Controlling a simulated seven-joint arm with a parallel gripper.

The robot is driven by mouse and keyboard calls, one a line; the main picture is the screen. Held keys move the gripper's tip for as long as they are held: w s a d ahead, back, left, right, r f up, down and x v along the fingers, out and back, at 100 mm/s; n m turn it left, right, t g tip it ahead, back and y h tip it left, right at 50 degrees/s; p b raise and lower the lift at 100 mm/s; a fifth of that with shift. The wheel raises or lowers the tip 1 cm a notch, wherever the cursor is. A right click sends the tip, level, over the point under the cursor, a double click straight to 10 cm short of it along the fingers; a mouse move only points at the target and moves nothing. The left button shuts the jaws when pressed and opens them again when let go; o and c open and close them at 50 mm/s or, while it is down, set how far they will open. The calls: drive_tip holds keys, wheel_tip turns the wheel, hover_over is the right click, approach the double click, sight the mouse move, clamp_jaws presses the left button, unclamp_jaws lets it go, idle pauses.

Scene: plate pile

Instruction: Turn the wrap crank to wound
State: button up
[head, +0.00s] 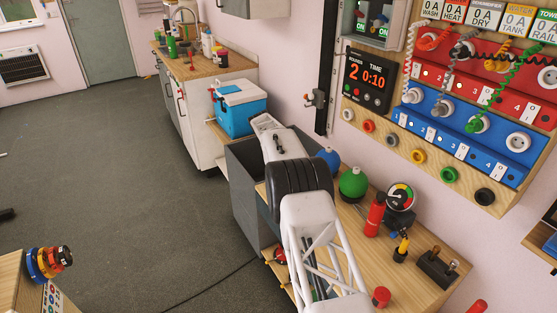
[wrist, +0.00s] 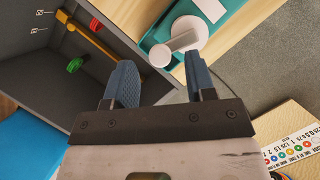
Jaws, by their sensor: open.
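The wrist view shows a teal unit (wrist: 231,22) on a wooden surface, with white round parts on it. A short white cylinder (wrist: 176,43) sticks out beside a white disc (wrist: 190,27); this looks like the wrap crank, but I cannot be sure, nor tell its turn position. My gripper (wrist: 159,68) is open and empty, with its two blue-grey fingers apart. The cylinder shows between and beyond the fingertips, with no contact visible. In the head view my arm hides the area under it, and the crank and fingers cannot be made out there.
A dark grey open compartment (wrist: 30,75) holds a yellow bar (wrist: 92,38) with red and green pieces. In the head view, the wooden bench (head: 425,285) carries a green ball-shaped thing (head: 353,183), red bottle (head: 375,214) and gauge (head: 400,196). A blue cooler (head: 240,107) stands behind.

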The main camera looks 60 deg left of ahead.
drive_tip(key=v, duration=0.6)
drive_tip(key=shift+s, duration=0.1)
idle(0.4)
drive_tip(key=m+g, duration=0.1)
drive_tip(key=m, duration=0.8)
drive_tip(key=w+d+m+y, duration=0.1)
drive_tip(key=m, duration=0.7)
drive_tip(key=w+m+g+y, duration=0.1)
drive_tip(key=m, duration=0.8)
drive_tip(key=shift+w+d+r+m+g, duration=0.1)
drive_tip(key=shift+d+m+g, duration=0.15)
drive_tip(key=shift+m+g, duration=0.05)
drive_tip(key=m, duration=0.4)
drive_tip(key=shift+w+d, duration=0.15)
drive_tip(key=m, duration=0.6)
drive_tip(key=shift+w+d+r+g+y, duration=0.15)
drive_tip(key=shift+w+d+g+y, duration=0.05)
drive_tip(key=shift+g+y, duration=0.2)
